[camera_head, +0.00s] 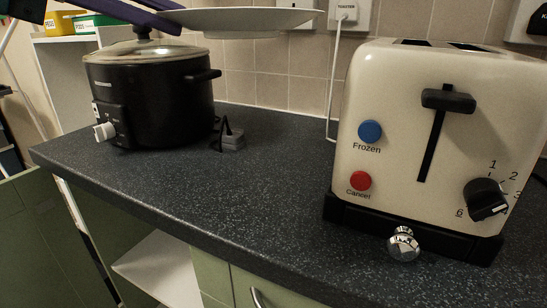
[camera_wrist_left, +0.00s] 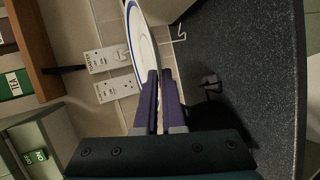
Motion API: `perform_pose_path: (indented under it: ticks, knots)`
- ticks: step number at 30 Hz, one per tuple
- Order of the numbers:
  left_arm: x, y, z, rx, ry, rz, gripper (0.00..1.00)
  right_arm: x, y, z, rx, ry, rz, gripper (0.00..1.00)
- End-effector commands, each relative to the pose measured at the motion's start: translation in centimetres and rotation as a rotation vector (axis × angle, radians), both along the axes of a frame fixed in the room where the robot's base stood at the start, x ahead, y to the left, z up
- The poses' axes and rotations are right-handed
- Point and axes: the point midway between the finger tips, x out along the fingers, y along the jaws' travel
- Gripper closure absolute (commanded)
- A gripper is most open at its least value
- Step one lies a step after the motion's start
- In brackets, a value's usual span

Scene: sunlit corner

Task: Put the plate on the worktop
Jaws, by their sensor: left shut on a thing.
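The white plate (camera_head: 250,20) is in the air at the top of the head view, roughly level and above the worktop (camera_head: 275,160), a dark speckled counter. My left gripper (camera_head: 177,17) comes in from the upper left, its purple fingers shut on the plate's left edge. In the left wrist view, the plate (camera_wrist_left: 143,45) shows nearly edge-on, with a blue line near its rim, between the fingertips of my left gripper (camera_wrist_left: 160,85). The worktop (camera_wrist_left: 245,75) fills the right of that view. My right gripper is not in view.
A black slow cooker (camera_head: 155,95) with a glass lid stands at the left, below my gripper. A cream toaster (camera_head: 430,140) stands at the right. A small grey plug (camera_head: 232,140) lies between them. The worktop in front of the plug is clear. Wall sockets (camera_head: 343,12) are behind.

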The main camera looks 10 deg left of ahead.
Motion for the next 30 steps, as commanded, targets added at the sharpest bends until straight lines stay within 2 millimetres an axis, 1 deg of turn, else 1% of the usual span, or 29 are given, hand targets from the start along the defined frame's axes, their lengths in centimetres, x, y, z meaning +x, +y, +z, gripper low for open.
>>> perform_pose_path:
  ticks: [1,2,5,8,9,15,18,21,25,30]
  knots:
    - [0.3,0.1,-0.6,-0.001,-0.004,0.007,1.00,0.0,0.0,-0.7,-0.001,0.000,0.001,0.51]
    - [0.4,0.1,-0.8,-0.002,-0.003,0.009,1.00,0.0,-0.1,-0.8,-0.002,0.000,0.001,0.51]
    - [0.6,0.1,-2.5,-0.003,0.002,0.015,1.00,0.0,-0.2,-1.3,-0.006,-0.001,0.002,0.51]
    - [0.5,0.1,-5.2,-0.004,0.004,0.014,1.00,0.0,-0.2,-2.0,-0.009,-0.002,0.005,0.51]
    - [0.5,0.1,-6.5,-0.005,0.006,0.014,1.00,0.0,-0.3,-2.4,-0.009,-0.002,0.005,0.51]
    - [0.5,0.1,-12.3,-0.004,0.004,0.014,1.00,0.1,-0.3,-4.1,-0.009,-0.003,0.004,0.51]
    - [0.5,0.1,-14.4,-0.004,0.001,0.015,1.00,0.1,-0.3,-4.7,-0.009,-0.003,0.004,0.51]
    - [0.5,0.2,-15.7,-0.003,-0.001,0.015,1.00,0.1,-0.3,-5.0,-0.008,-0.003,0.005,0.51]
    - [0.5,0.1,-16.6,-0.004,-0.002,0.014,1.00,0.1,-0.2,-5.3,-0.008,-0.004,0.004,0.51]
    - [0.5,0.1,-19.5,-0.003,0.000,0.015,1.00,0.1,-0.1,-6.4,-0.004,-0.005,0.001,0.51]
